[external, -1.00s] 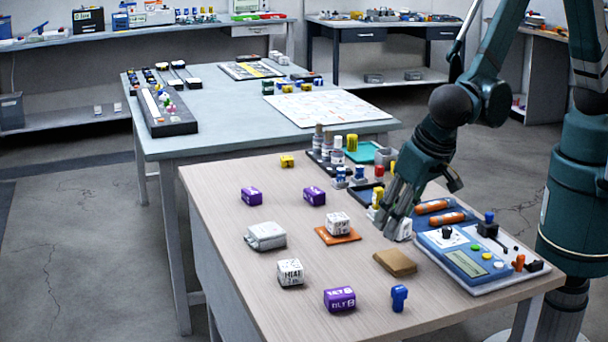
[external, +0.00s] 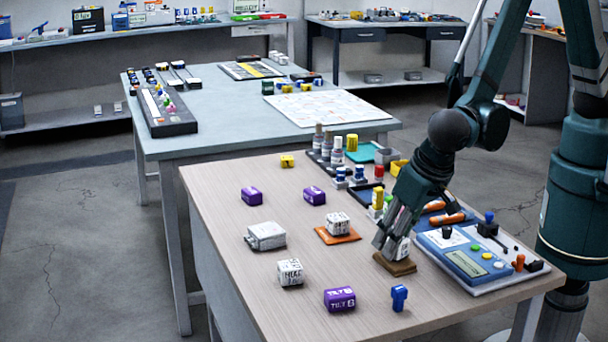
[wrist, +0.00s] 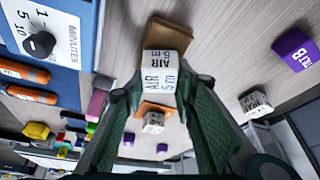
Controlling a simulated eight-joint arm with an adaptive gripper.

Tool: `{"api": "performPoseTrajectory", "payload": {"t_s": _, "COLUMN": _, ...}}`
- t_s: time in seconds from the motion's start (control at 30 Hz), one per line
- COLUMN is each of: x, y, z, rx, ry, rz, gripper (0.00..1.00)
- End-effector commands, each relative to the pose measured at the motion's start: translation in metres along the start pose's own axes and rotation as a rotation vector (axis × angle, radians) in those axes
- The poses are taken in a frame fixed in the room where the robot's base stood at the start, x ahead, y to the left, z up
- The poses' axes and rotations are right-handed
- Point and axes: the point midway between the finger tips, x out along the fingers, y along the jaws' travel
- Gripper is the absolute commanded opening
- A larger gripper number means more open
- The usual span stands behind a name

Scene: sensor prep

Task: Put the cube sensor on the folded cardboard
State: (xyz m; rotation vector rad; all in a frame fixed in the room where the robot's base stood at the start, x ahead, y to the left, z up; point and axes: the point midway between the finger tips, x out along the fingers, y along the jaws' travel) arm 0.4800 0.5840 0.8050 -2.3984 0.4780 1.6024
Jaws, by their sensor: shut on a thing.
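The cube sensor is a white block with black lettering that includes "AIR" (wrist: 160,72). My gripper (external: 388,243) is shut on it; in the wrist view the green fingers (wrist: 158,98) flank its sides. In the external view the cube (external: 402,250) is partly hidden by the fingers. The folded cardboard (external: 405,269) is a flat brown piece directly under the cube and fingertips. It also shows past the cube in the wrist view (wrist: 172,36). I cannot tell whether the cube touches the cardboard or hovers just above it.
A blue control panel (external: 445,258) stands close on the right. A white block (external: 338,222) sits on an orange mat (external: 325,236). Another white block (external: 290,272), purple blocks (external: 340,299), a grey block (external: 266,236) and a blue piece (external: 399,297) lie around. Bottles stand behind.

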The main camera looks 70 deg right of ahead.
Motion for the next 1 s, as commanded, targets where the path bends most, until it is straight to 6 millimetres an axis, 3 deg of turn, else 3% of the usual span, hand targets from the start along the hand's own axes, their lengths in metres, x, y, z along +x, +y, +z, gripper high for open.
{"api": "performPoseTrajectory", "payload": {"t_s": 0.47, "x": 0.0045, "y": 0.0001, "z": 0.0019, "rx": 0.0, "ry": 0.0, "rz": 0.0, "gripper": 0.15}}
{"api": "performPoseTrajectory", "payload": {"t_s": 0.5, "x": 0.0037, "y": 0.0001, "z": 0.0015, "rx": 0.0, "ry": 0.0, "rz": 0.0, "gripper": 0.33}}
{"api": "performPoseTrajectory", "payload": {"t_s": 0.57, "x": 0.0034, "y": 0.0, "z": 0.0014, "rx": 0.0, "ry": 0.0, "rz": 0.0, "gripper": 0.41}}
{"api": "performPoseTrajectory", "payload": {"t_s": 1.0, "x": 0.002, "y": 0.0, "z": 0.0008, "rx": 0.0, "ry": 0.0, "rz": 0.0, "gripper": 0.42}}
